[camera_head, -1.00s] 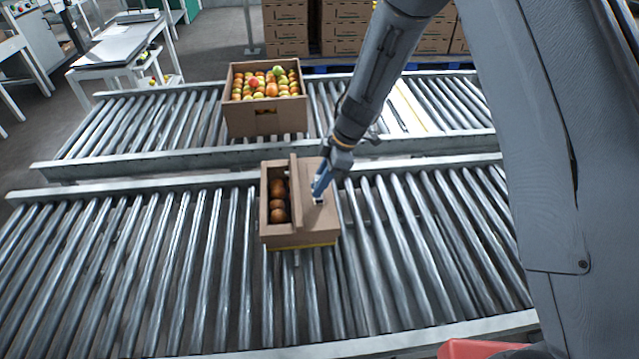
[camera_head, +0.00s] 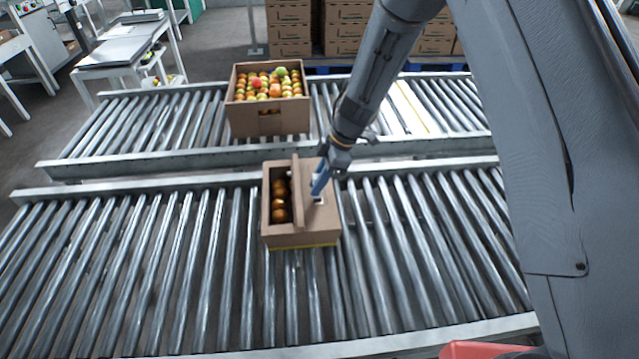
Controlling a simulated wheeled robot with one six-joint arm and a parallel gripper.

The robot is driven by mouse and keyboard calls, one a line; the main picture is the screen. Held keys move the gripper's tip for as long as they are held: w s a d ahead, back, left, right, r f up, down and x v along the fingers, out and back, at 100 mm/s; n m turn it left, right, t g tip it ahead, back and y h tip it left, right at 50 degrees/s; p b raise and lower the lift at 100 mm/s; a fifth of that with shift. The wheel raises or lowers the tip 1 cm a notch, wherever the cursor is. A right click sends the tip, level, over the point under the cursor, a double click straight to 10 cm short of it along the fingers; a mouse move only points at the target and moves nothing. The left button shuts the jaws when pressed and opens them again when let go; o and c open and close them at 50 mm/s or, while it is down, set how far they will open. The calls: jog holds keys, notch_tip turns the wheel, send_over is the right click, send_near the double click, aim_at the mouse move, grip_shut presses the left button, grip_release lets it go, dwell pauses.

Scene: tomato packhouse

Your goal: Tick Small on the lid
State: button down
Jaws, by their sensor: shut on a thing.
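A small cardboard box (camera_head: 290,240) stands on the near roller conveyor with tomatoes (camera_head: 280,200) showing in its open left part. Its lid flap (camera_head: 326,215) lies over the right part, and another flap (camera_head: 298,195) stands up along the middle. A small pale patch shows on the lid by the gripper; any print on it is too small to read. My gripper (camera_head: 318,192) points down over the lid, with its tip at or just above the surface. It is shut on a thin thing mostly hidden by the fingers, perhaps a marker.
A larger open box (camera_head: 268,120) full of red, orange and green tomatoes stands on the far conveyor (camera_head: 150,120). The near conveyor (camera_head: 130,260) is clear on both sides of the small box. Stacked cartons (camera_head: 345,30) stand behind. A red object (camera_head: 475,350) shows at the bottom edge.

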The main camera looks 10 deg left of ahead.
jog(key=shift+s+d+f+p, duration=0.1)
jog(key=shift+s+d+p, duration=0.25)
jog(key=shift+d, duration=0.25)
jog(key=shift+s+d+p, duration=0.3)
jog(key=shift+s+d, duration=0.05)
jog(key=shift+d, duration=0.2)
dwell(0.8)
jog(key=shift+w+a+p, duration=0.2)
jog(key=shift+w+a, duration=0.15)
jog(key=shift+a, duration=0.2)
jog(key=shift+w+a+p, duration=0.15)
jog(key=shift+w+a, duration=0.15)
jog(key=shift+a, duration=0.25)
dwell(0.6)
jog(key=shift+s+d+p, duration=0.35)
jog(key=shift+d, duration=0.25)
jog(key=shift+s+d+p, duration=0.35)
jog(key=shift+d, duration=0.2)
dwell(0.7)
jog(key=shift+w+a, duration=0.35)
jog(key=shift+a, duration=0.25)
jog(key=shift+w+a, duration=0.35)
jog(key=shift+a, duration=0.2)
dwell(0.8)
